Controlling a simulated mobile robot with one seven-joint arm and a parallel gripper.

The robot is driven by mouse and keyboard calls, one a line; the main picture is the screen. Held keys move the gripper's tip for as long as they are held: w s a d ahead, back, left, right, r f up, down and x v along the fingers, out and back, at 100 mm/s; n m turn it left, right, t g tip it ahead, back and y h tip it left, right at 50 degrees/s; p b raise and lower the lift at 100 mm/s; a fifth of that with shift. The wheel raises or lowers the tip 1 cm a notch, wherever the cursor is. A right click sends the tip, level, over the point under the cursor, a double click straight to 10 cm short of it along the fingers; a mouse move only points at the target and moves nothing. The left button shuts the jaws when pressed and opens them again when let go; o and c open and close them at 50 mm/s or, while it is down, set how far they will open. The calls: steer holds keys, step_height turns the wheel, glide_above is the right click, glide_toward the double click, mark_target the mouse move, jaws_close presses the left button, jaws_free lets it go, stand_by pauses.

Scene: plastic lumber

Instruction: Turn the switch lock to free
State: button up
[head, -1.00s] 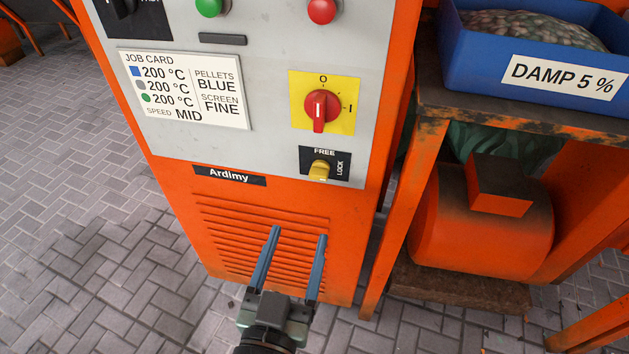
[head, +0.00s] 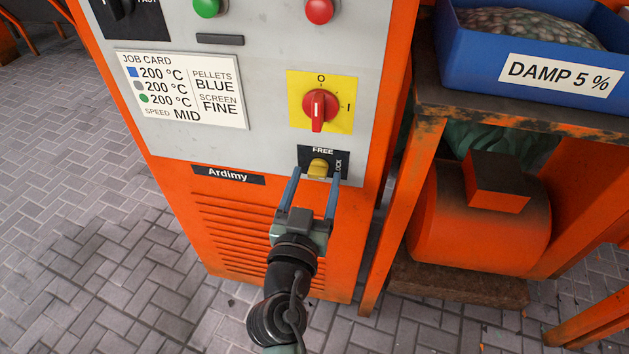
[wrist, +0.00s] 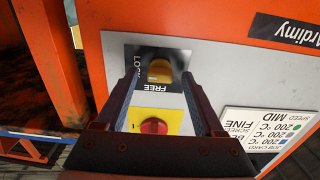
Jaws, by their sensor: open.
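The switch lock is a small yellow knob (head: 318,168) on a black plate marked FREE at the top and LOCK at the right. In the wrist view the knob (wrist: 160,70) appears upside down, partly in shadow. I cannot tell for sure which mark it points to. My gripper (head: 317,175) is open, its two blue-grey fingers pointing at the plate. In the wrist view the fingertips (wrist: 160,78) stand on either side of the knob, with a gap at each side. No contact with the knob shows.
Above the lock is a red rotary switch (head: 320,104) on a yellow plate, its handle pointing down. A job card (head: 182,90) is on the panel at left. At right stands an orange-legged bench (head: 520,122) with a blue bin (head: 470,55).

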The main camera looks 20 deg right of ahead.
steer(key=shift+c, duration=0.3)
jaws_close()
steer(key=shift+n, duration=0.4)
steer(key=n, duration=0.3)
steer(key=shift+n, duration=0.4)
steer(key=n+p, duration=0.1)
steer(key=n, duration=0.3)
steer(key=shift+n, duration=0.3)
steer(key=n+p, duration=0.1)
steer(key=n, duration=0.3)
steer(key=shift+p, duration=0.4)
steer(key=n+p, duration=0.1)
steer(key=n, duration=0.3)
steer(key=shift+n, duration=0.3)
